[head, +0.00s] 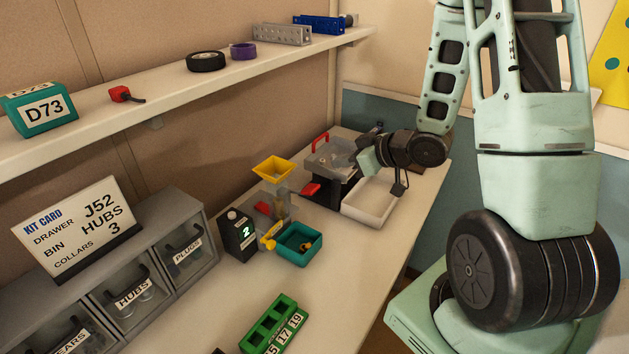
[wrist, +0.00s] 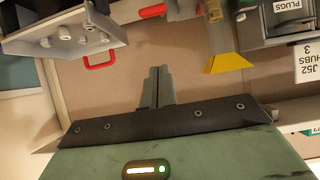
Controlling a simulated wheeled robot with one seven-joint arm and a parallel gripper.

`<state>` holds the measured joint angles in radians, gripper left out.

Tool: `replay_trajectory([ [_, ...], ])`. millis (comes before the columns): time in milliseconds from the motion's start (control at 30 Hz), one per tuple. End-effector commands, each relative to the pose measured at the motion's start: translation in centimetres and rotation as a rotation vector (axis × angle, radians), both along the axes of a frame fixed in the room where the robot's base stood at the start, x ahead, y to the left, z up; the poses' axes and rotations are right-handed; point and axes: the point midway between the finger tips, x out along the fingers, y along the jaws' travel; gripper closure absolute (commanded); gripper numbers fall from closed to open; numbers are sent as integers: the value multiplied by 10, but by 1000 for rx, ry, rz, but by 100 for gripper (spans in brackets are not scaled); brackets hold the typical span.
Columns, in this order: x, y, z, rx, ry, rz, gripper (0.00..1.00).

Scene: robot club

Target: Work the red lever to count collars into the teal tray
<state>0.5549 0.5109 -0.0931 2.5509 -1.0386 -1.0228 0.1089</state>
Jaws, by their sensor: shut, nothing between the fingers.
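The dispenser has a yellow hopper (head: 273,168) and a clear body. The red lever (head: 311,189) sticks out to its right; it also shows in the wrist view (wrist: 152,10) at the top edge. The teal tray (head: 300,243) stands in front of the dispenser, below a yellow spout (head: 268,241). A small orange-yellow piece lies in the tray; I cannot tell the number of collars. A black counter (head: 240,233) reads 2. My gripper (wrist: 159,72) is shut and empty, above the grey machine and right of the lever, apart from it.
The grey machine with a red loop handle (head: 320,141) and a white bin (head: 370,202) stand below my gripper. A green numbered rack (head: 272,325) lies at the front. Drawers with a kit card (head: 80,230) stand left. A shelf (head: 130,105) runs above. The bench between rack and bin is clear.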

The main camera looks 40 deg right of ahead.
Motion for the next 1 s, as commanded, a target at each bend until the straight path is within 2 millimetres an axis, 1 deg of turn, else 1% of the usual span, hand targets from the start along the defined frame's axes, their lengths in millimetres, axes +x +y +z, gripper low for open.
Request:
replay_trajectory([
  [167, 14, 6, -9, 2, 2, 3, 100],
  [500, 68, 26, -41, 2, 2, 4, 100],
  [600, 81, 31, -53, 3, 3, 4, 100],
  [667, 76, 29, -61, 3, 5, 0, 100],
  [800, 72, 27, -75, 2, 3, -1, 100],
  [1000, 69, 25, -86, 1, -1, -1, 100],
])
